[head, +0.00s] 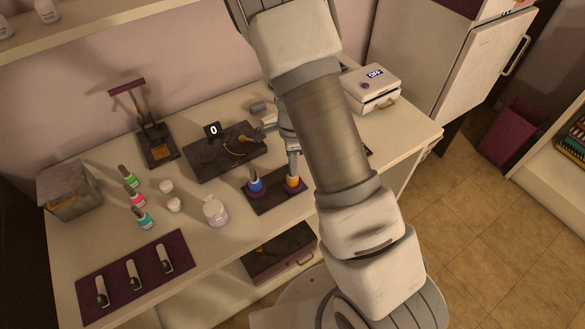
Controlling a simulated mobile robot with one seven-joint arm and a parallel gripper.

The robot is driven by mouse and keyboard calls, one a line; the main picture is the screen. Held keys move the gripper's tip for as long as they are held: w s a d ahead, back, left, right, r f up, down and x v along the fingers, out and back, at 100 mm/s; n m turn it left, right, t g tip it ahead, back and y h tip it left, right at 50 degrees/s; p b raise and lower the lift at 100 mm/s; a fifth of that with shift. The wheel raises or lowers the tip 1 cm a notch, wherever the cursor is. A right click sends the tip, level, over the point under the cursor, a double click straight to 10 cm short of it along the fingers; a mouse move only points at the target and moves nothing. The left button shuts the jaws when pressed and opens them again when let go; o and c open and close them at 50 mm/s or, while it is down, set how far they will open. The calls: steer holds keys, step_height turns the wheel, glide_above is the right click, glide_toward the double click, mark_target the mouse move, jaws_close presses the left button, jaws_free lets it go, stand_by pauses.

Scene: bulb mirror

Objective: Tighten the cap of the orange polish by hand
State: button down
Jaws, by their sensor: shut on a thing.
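The orange polish (292,184) stands upright in a dark stand (264,204) near the front of the table. My gripper (293,173) points down right above the orange bottle and is shut on its cap. The fingers hide the cap, so I cannot see how it sits on the neck. The blue polish (256,186) stands in the same stand, just left of the orange one.
A dark device with a "0" display (212,130) is behind the stand. A purple mat (136,279) lies front left.

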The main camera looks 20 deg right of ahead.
steer(key=c, duration=1.1)
jaws_free()
steer(key=shift+r+p, duration=1.4)
steer(key=shift+r, duration=0.15)
steer(key=o, duration=0.5)
steer(key=shift+f, duration=0.1)
steer(key=c, duration=0.4)
